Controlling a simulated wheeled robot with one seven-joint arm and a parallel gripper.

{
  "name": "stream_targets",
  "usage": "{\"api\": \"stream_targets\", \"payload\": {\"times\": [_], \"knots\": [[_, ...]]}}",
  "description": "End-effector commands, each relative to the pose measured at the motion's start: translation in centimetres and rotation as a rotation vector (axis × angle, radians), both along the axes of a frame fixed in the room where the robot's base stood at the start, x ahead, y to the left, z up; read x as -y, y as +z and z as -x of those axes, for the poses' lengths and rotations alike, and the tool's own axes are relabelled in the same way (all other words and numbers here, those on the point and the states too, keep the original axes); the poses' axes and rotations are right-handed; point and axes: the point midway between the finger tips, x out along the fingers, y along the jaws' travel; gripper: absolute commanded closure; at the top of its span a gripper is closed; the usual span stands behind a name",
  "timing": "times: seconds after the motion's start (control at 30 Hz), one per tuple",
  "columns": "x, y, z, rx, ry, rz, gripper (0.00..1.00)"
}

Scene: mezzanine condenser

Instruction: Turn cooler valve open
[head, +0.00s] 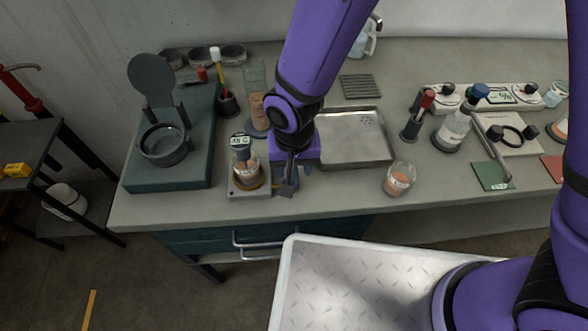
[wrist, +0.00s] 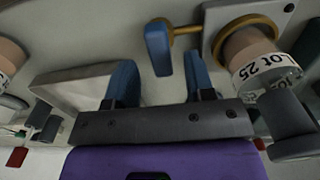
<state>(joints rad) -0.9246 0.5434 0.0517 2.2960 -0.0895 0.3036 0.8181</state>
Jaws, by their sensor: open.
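The cooler (head: 249,189) is a small square pale base at the bench's front edge, with a glass vessel of brownish content on it. In the wrist view its plate (wrist: 213,22) carries a brass stem (wrist: 187,29) that ends in a flat blue valve handle (wrist: 158,50). My gripper (head: 290,181) is just right of the cooler in the head view and hides most of the valve there. In the wrist view my gripper (wrist: 160,82) is open, with the blue handle between and ahead of its two blue fingers. I cannot tell whether either finger touches it.
A jar labelled "Lot 25" (wrist: 268,70) stands close to the right finger. A dark green stand (head: 190,172) is left of the cooler. A metal tray (head: 352,155) and a glass jar (head: 399,179) are to the right.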

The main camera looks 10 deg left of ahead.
Motion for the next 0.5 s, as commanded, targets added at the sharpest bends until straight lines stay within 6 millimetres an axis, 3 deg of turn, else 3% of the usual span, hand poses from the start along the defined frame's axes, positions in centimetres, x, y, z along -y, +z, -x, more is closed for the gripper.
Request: {"api": "stream_targets", "payload": {"times": [0.2,0.5], "knots": [[0.0,-1.9,0.0,0.0,0.0,0.001,0.51],[0.0,-2.3,0.0,0.001,0.0,0.0,0.51]]}}
